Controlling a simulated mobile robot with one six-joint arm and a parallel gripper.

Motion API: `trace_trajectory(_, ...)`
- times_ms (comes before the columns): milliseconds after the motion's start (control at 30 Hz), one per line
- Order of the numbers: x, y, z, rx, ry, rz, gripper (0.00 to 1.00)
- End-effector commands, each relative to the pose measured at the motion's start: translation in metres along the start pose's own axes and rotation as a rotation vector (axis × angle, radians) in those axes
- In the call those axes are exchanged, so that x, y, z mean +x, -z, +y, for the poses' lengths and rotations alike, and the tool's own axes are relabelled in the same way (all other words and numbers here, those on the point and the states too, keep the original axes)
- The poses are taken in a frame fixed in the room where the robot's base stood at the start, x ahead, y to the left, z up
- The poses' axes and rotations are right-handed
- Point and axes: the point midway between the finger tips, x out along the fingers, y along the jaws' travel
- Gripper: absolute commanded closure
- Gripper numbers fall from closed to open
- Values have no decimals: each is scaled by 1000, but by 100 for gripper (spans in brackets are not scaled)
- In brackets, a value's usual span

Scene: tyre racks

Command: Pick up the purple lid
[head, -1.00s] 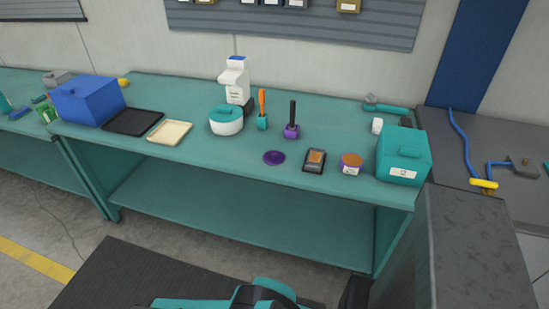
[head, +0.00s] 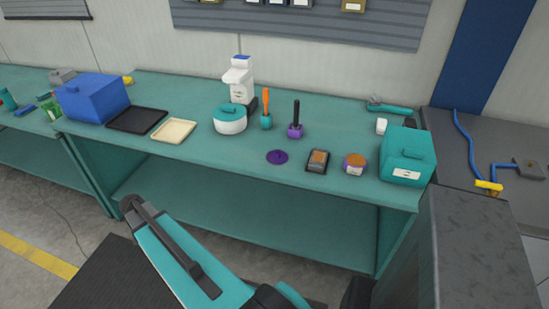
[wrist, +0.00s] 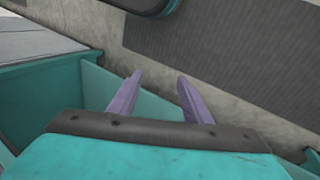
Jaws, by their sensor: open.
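The purple lid (head: 277,157) is a flat, dark purple disc with a small knob. It lies on the teal workbench (head: 230,165) near its front edge, in the head view. My arm is raised in front of the bench, to the left of and below the lid in the picture. In the wrist view my gripper (wrist: 159,92) shows two purple fingers spread apart with nothing between them. The wrist view looks down past the bench at the floor, and the lid is not in it.
Close to the lid stand a purple holder with a black-handled tool (head: 295,130), a small dark tray (head: 317,161) and a round purple tin (head: 355,163). A teal-lidded white pot (head: 230,120) is behind left. A teal box (head: 406,157) stands at the right end. The bench front left of the lid is clear.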

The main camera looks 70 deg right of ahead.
Motion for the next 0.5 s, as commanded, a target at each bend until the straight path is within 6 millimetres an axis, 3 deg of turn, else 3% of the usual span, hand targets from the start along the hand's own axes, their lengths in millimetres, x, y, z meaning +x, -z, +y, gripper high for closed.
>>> trace_trajectory(33, -12, 21, 4, 48, 12, 6, 55)
trace_trajectory(267, -58, 101, 42, 252, 52, 29, 55)
trace_trajectory(500, -103, 180, 102, 453, 92, 53, 55)
